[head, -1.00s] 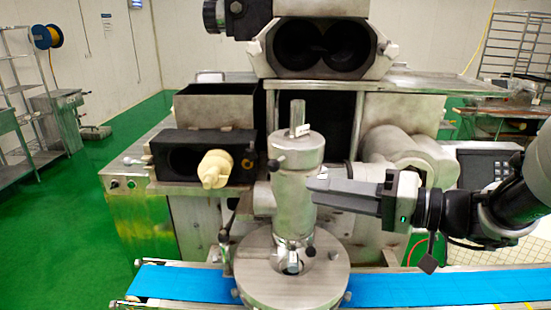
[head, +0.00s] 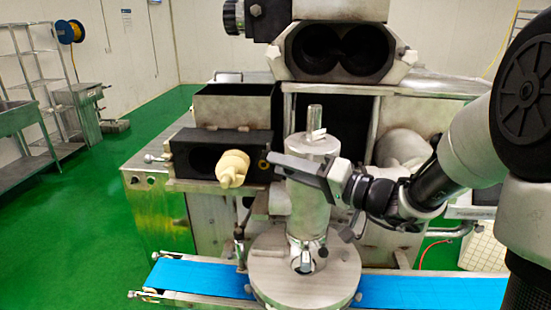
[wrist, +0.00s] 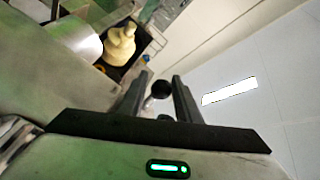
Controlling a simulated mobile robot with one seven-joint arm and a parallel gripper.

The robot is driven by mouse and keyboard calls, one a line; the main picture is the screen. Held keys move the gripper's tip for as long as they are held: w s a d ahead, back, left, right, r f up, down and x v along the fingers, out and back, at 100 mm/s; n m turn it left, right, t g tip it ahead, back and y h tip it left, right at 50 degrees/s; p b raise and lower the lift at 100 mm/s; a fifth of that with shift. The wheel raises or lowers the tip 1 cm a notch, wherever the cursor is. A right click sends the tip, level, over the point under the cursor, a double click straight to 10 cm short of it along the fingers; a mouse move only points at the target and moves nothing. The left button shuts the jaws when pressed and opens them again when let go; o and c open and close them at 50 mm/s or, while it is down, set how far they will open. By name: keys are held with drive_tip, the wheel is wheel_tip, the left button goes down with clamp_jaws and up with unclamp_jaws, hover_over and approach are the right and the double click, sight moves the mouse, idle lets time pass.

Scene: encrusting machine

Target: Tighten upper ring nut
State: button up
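The upright metal cylinder (head: 308,205) stands above a round disc at the machine's front. In the wrist view, the two fingers (wrist: 160,78) are apart.
A cream-coloured nozzle part (head: 232,168) sticks out of a dark block just left of the cylinder; it also shows in the wrist view (wrist: 120,45). The round disc (head: 300,285) sits over a blue conveyor belt (head: 200,276). Open green floor lies left.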

drive_tip(key=shift+x, duration=1.3)
clamp_jaws()
